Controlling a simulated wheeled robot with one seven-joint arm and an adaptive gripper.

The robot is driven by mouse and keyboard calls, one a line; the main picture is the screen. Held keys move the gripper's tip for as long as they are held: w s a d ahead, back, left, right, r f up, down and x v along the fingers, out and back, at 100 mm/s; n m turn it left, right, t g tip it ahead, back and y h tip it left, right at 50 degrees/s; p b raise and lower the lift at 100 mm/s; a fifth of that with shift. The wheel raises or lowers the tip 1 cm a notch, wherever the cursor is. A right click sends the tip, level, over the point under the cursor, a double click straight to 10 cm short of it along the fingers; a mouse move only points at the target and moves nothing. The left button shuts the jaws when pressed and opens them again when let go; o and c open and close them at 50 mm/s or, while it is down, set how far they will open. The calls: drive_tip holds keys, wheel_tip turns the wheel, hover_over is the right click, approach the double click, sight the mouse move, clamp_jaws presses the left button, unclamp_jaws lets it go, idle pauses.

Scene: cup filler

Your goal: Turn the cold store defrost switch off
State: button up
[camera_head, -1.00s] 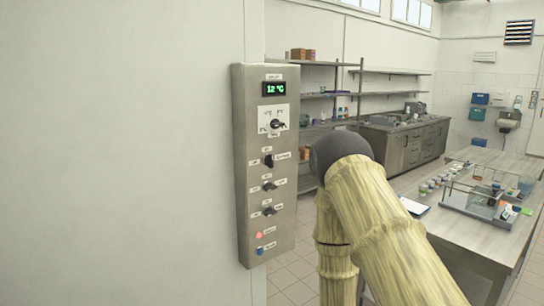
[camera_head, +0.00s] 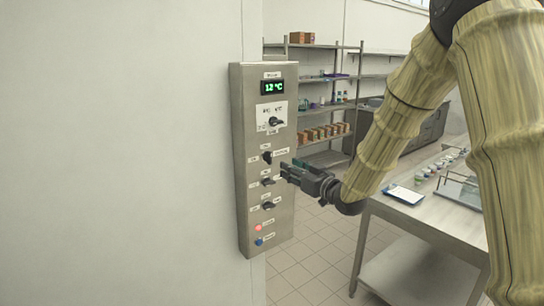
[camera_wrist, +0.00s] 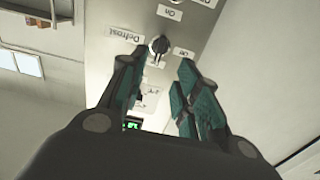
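The grey control panel (camera_head: 244,200) hangs at the wall's end. Its defrost switch (camera_head: 267,157) is a black knob with labels around it; its handle stands about upright, toward the "On" label above. In the wrist view, turned upside down, my gripper (camera_wrist: 155,69) is open and empty. The defrost switch (camera_wrist: 157,45) shows between and just beyond its fingertips, with "Defrost" and "Off" labels beside it. I cannot tell whether they touch.
Two more switches (camera_head: 267,182) (camera_head: 268,206) sit below, handles turned sideways. A thermostat dial (camera_head: 276,121) and green display (camera_head: 273,87) are above; red (camera_head: 258,228) and blue (camera_head: 259,242) buttons are at the bottom. A table (camera_head: 430,222) stands to the right.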

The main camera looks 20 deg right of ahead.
sight(271, 158)
drive_tip(key=p+x, duration=0.4)
drive_tip(key=x, duration=0.7)
drive_tip(key=shift+p, duration=0.35)
clamp_jaws()
